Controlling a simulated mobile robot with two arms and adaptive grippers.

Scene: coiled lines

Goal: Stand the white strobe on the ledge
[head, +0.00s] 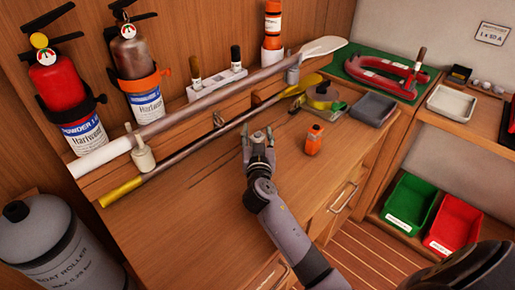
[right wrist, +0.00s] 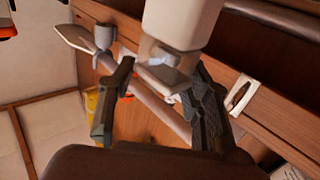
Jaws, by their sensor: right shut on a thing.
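In the head view my right gripper (head: 258,138) is over the middle of the wooden worktop, fingers towards the back wall. In the right wrist view its fingers (right wrist: 163,68) are shut on the white strobe (right wrist: 182,22). The strobe has a white body and a greyish, clear-looking part between the fingertips. In the head view the strobe is too small to tell from the gripper. The wooden ledge (head: 180,103) runs along the back wall, beyond the gripper. My left gripper is not in view.
A white block with markers (head: 217,82), fire extinguishers (head: 55,85) and an orange bottle (head: 272,25) stand behind. An orange item (head: 314,140) and grey tray (head: 374,108) are right. The front-left worktop is clear.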

